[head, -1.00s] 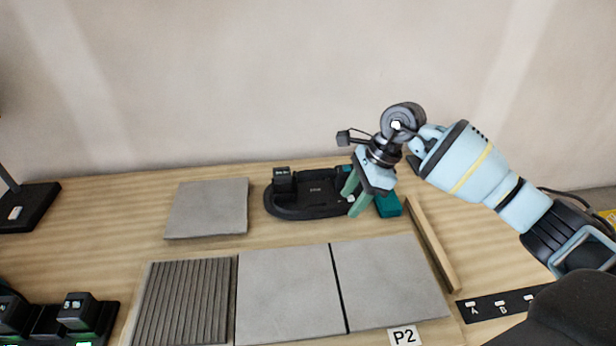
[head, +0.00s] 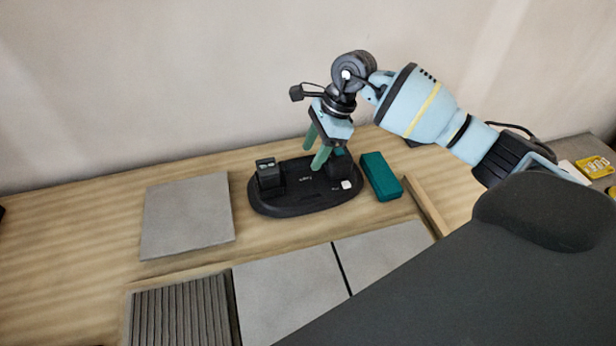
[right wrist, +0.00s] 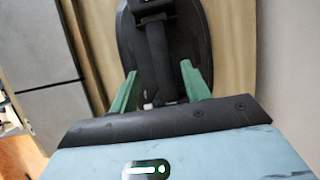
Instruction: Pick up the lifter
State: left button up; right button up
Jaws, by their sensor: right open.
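The lifter appears to be the black oval unit (head: 290,204) on the wooden table near the wall, with an upright block at its left end and a white button at its right. In the right wrist view its black bar (right wrist: 156,45) runs lengthwise over the oval base. My right gripper (head: 314,158) points down over the unit's right part, with green fingers apart. In the right wrist view the bar's near end shows between the open fingers (right wrist: 160,85); I cannot tell whether they touch it. My left gripper is not in view.
A teal block (head: 381,177) lies just right of the unit, beside a wooden strip (head: 426,207). A loose grey tile (head: 187,215) lies to the left. Laid tiles (head: 285,295) and a ribbed panel (head: 180,315) are in front. The wall is close behind.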

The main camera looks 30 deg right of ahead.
aim_at(309, 158)
jog(key=shift+w+p+x, duration=0.2)
jog(key=shift+p+x, duration=0.1)
jog(key=shift+x, duration=2)
jog(key=shift+a+f, duration=0.1)
jog(key=shift+f, duration=0.5)
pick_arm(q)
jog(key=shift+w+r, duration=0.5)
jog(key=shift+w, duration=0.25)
pick_arm(e)
jog(key=shift+c, duration=0.2)
grip_shut()
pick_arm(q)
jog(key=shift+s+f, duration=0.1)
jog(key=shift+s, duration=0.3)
pick_arm(e)
jog(key=shift+w+r, duration=0.15)
